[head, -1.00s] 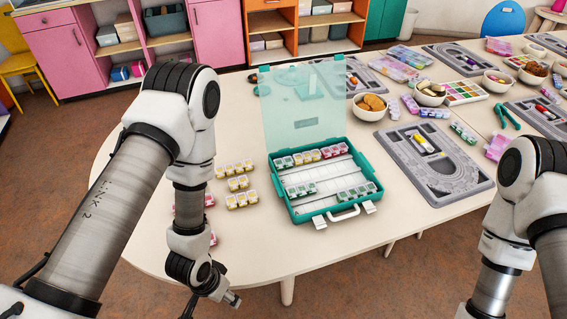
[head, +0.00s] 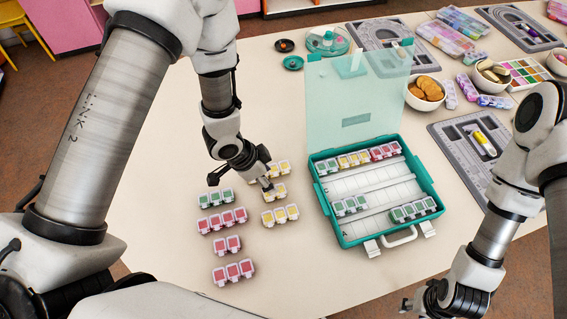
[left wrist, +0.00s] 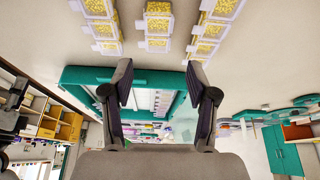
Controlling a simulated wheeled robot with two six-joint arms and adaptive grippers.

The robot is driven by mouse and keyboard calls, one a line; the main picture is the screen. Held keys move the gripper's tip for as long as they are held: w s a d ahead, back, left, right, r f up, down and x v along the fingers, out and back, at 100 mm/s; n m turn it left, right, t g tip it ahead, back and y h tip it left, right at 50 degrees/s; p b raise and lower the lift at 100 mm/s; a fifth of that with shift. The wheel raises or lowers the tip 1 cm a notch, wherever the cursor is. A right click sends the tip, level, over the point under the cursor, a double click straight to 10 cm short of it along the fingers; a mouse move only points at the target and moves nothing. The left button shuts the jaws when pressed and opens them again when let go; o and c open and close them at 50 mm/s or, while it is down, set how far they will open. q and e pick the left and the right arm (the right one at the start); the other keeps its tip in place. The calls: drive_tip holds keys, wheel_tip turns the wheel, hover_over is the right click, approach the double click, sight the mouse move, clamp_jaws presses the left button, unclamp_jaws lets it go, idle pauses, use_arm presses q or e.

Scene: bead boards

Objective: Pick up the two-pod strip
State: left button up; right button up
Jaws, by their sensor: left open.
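My left gripper (head: 267,184) is over the yellow strips. In the left wrist view its two fingers (left wrist: 159,80) are apart with nothing between them. A short yellow strip, seemingly two pods (head: 276,192), lies on the table by the fingertips, partly hidden by them. In the left wrist view this short strip (left wrist: 157,25) is ahead of the fingers, between two longer yellow strips. A red strip that also looks like two pods (head: 227,244) lies to the left. My right gripper (head: 418,304) is at the bottom edge, too small and dark to tell open from shut.
Longer yellow strips lie behind (head: 284,167) and in front (head: 281,214) of the short one. Green (head: 213,198) and red (head: 222,220) strips lie to the left. A teal case (head: 325,207) with raised clear lid stands to the right, holding several strips.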

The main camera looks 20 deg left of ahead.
sight(282, 190)
use_arm(q)
drive_tip(key=shift+w+d+f, duration=0.2)
drive_tip(key=shift+w+f, duration=0.15)
drive_tip(key=shift+f, duration=0.1)
drive_tip(key=shift+s+d+f+p, duration=0.15)
drive_tip(key=shift+d+f+p, duration=0.15)
drive_tip(key=shift+d+f, duration=0.25)
drive_tip(key=shift+s+d+f+p, duration=0.15)
drive_tip(key=shift+d+f+p, duration=0.15)
drive_tip(key=shift+d+f, duration=0.25)
drive_tip(key=x, duration=0.3)
drive_tip(key=shift+w+a+f, duration=0.1)
drive_tip(key=shift+w+a, duration=0.05)
drive_tip(key=shift+w+f, duration=0.25)
drive_tip(key=shift+f, duration=0.05)
drive_tip(key=shift+s+r, duration=0.15)
drive_tip(key=shift+s, duration=0.05)
drive_tip(key=c, duration=0.7)
drive_tip(key=shift+c, duration=1.1)
use_arm(e)
drive_tip(key=shift+s+d+r, duration=0.1)
drive_tip(key=shift+s+r, duration=0.05)
drive_tip(key=shift+r, duration=0.3)
drive_tip(key=shift+s+d+r, duration=0.1)
drive_tip(key=shift+r, duration=0.35)
